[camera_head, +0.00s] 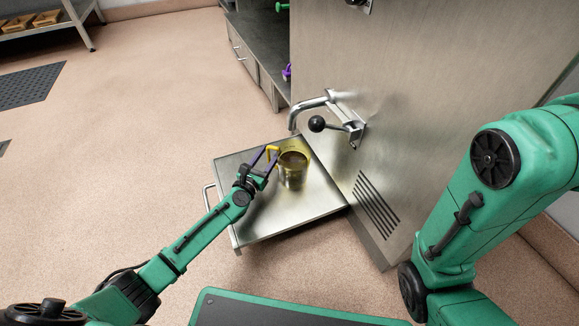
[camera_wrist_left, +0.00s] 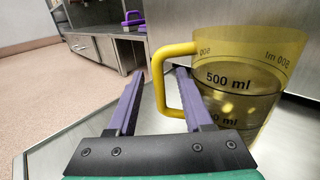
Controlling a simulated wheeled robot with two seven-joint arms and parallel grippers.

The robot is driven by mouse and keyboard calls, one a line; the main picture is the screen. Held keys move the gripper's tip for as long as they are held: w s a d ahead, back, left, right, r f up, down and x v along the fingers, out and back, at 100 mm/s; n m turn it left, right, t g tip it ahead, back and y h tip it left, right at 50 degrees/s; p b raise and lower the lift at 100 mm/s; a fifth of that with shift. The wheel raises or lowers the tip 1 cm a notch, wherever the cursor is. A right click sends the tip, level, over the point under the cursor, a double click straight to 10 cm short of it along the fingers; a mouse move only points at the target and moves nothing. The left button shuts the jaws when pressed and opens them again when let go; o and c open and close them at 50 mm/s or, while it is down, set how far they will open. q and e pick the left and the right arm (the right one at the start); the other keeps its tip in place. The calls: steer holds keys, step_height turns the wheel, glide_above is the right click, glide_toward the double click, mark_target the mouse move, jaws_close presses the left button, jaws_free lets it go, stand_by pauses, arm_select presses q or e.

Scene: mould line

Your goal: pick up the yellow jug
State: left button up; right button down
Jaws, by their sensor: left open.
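The yellow jug (camera_head: 292,168) is see-through, with a solid yellow handle and a dark liquid-like content. It stands upright on a steel shelf (camera_head: 233,217) below a spout. In the left wrist view the jug (camera_wrist_left: 240,90) fills the right side, with a 500 ml mark. Its handle (camera_wrist_left: 161,80) points left, toward my left gripper. My left gripper (camera_head: 265,160) is open at the handle. In the left wrist view its purple fingers (camera_wrist_left: 156,100) lie either side of the handle's lower part; I cannot tell whether they touch it. My right gripper is out of view.
A steel machine (camera_head: 420,100) stands behind the shelf, with a bent spout (camera_head: 308,107) and a black-knobbed lever (camera_head: 317,124) above the jug. A steel counter with drawers (camera_head: 255,60) stands at the back.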

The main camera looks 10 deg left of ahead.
arm_select(q)
steer(key=shift+w, duration=0.1)
jaws_close()
stand_by(1.2)
steer(key=shift+r, duration=0.1)
